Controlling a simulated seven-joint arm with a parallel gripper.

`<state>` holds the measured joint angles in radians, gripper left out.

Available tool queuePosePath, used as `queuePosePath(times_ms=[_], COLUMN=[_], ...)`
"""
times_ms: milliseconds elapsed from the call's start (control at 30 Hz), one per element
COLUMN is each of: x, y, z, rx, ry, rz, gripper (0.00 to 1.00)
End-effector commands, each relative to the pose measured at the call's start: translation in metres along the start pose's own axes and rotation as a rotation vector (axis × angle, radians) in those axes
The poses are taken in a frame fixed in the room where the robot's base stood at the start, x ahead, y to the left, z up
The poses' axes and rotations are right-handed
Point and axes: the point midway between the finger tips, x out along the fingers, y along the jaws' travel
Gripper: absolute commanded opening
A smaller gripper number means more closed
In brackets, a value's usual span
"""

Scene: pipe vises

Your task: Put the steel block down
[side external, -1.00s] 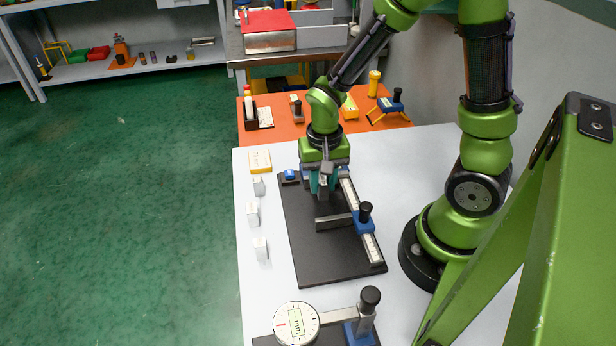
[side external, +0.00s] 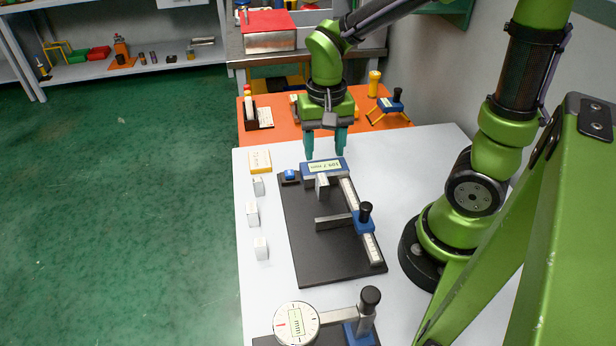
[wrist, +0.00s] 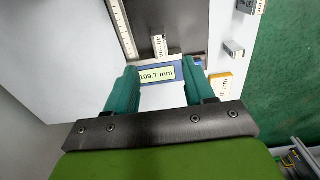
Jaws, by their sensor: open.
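The steel block (side external: 322,187) is a small pale block on the black plate (side external: 310,255) of the measuring device, just in front of its blue display (side external: 323,168). In the wrist view the block (wrist: 158,46) shows print on its face beside the display (wrist: 157,75), which reads 109.7 mm. My gripper (side external: 325,155) is open and empty, above and behind the display, apart from the block. In the wrist view its two teal fingers (wrist: 163,78) frame the display. I cannot tell whether the block touches the fixed jaw.
Several similar pale blocks, one here (side external: 252,213), stand on the white table left of the plate, with a yellow box (side external: 260,162) behind. A grey jaw bar (side external: 334,221) and black-knobbed slider (side external: 364,222) sit on the plate. A dial gauge (side external: 296,324) is in front.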

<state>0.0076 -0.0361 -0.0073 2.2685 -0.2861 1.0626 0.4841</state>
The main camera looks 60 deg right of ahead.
Motion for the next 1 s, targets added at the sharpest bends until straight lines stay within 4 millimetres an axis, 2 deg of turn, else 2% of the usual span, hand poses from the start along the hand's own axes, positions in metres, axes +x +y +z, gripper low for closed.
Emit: queuePosePath(times_ms=[100,333,500,700,833,1000], x=[-0.017,-0.041,-0.076,-0.106,-0.115,-0.117], y=[-0.001,-0.001,-0.001,0.002,0.004,0.004], z=[-0.001,0.006,0.026,0.048,0.055,0.057], rx=[-0.001,-0.044,-0.194,-0.355,-0.406,-0.419], ry=[0.003,0.038,0.176,0.357,0.423,0.438], rz=[-0.002,-0.065,-0.253,-0.430,-0.481,-0.491], gripper=[0.53,0.53,0.53,0.53,0.53,0.53])
